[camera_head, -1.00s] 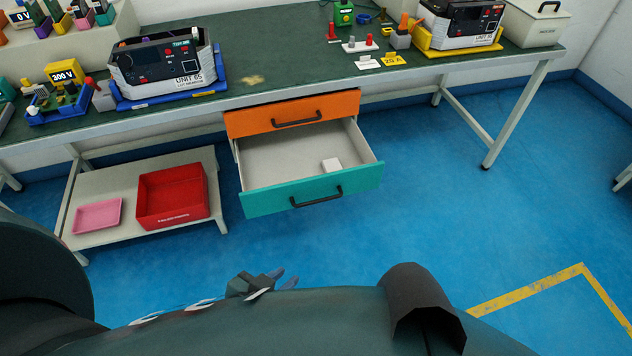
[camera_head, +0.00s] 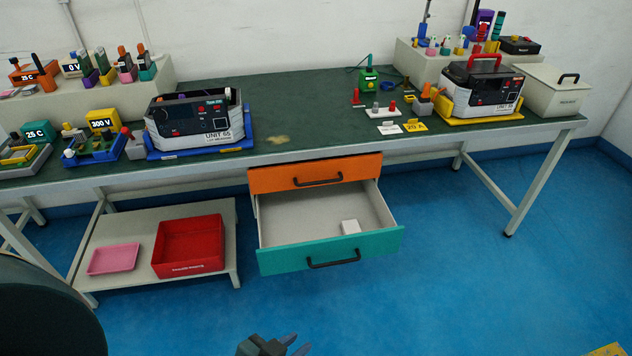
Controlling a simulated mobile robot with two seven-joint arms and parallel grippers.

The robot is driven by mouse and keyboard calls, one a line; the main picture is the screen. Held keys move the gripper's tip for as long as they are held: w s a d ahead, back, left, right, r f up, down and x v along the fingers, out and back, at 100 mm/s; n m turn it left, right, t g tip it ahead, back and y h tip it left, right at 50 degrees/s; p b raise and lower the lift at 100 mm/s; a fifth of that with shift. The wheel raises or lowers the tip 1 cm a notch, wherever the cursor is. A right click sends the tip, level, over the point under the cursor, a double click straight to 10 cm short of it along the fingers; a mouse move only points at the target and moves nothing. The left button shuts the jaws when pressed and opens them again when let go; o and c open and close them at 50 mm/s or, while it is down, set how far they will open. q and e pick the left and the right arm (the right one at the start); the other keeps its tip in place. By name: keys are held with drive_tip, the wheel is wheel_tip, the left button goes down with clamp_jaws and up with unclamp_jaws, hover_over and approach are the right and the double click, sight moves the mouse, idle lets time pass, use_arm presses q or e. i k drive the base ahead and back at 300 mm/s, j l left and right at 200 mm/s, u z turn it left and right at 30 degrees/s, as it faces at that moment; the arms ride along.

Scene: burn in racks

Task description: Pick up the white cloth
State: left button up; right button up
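The white cloth (camera_head: 350,227) looks like a small white block, perhaps folded. It lies inside the open teal-fronted drawer (camera_head: 290,258), towards its front right. My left gripper (camera_head: 287,346) shows at the bottom edge of the head view, below and in front of the drawer and apart from it. Its fingers look spread apart, with nothing seen between them. My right gripper is not in view.
An orange drawer (camera_head: 275,179) above is shut. The green-topped bench (camera_head: 310,116) holds two instrument units and small fixtures. A low shelf with a red bin (camera_head: 190,246) and pink tray (camera_head: 113,259) stands left. Blue floor before the drawer is clear.

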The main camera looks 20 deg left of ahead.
sight(352, 226)
drive_tip(key=i+j+z, duration=0.1)
drive_tip(key=i+z, duration=0.2)
drive_tip(key=i, duration=0.15)
drive_tip(key=i+j+z, duration=0.3)
drive_tip(key=i, duration=0.15)
